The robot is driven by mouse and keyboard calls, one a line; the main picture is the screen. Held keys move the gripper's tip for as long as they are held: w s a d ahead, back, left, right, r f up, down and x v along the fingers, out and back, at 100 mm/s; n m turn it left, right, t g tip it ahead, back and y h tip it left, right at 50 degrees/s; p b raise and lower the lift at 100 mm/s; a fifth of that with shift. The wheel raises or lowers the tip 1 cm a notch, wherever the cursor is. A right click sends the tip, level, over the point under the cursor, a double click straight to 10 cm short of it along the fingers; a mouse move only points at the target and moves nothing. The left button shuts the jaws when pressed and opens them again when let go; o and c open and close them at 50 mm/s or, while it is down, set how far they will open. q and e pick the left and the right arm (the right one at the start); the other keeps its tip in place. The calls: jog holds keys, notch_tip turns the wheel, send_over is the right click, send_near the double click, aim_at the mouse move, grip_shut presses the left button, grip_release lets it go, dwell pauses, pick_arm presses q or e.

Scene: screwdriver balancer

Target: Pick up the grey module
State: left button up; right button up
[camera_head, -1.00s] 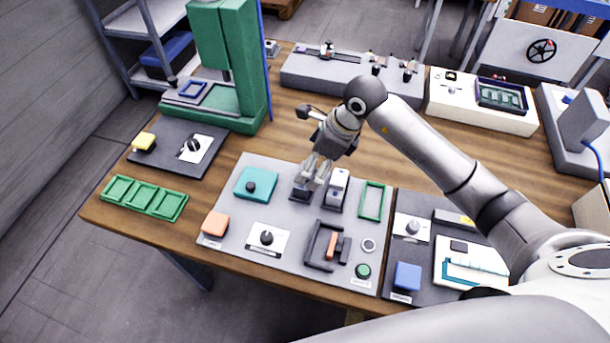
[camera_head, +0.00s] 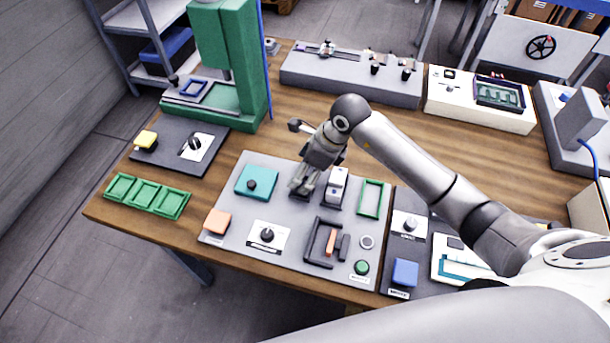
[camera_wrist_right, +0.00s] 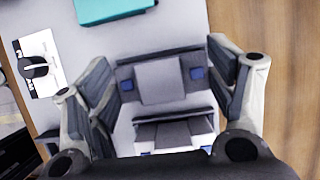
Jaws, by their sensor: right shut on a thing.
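The grey module (camera_wrist_right: 160,80) has a pale grey square middle, darker sides and small blue patches. In the right wrist view it lies between the two finger pads of my right gripper (camera_wrist_right: 165,85), which meet its left and right ends. In the head view my right gripper (camera_head: 301,188) points down at the grey board, between the teal block and a white-topped device, and hides most of the module. It is shut on the module. I cannot tell whether the module is clear of the board. My left gripper is not in view.
The white-topped device (camera_head: 337,186) stands close to the right of the gripper. A teal block (camera_head: 257,181) is to its left. A green frame (camera_head: 370,198), a dark bracket (camera_head: 318,243) and a knob (camera_head: 267,234) share the board. Bare wood lies behind.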

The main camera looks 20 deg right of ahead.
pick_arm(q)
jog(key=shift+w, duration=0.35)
pick_arm(e)
jog(key=shift+r, duration=0.1)
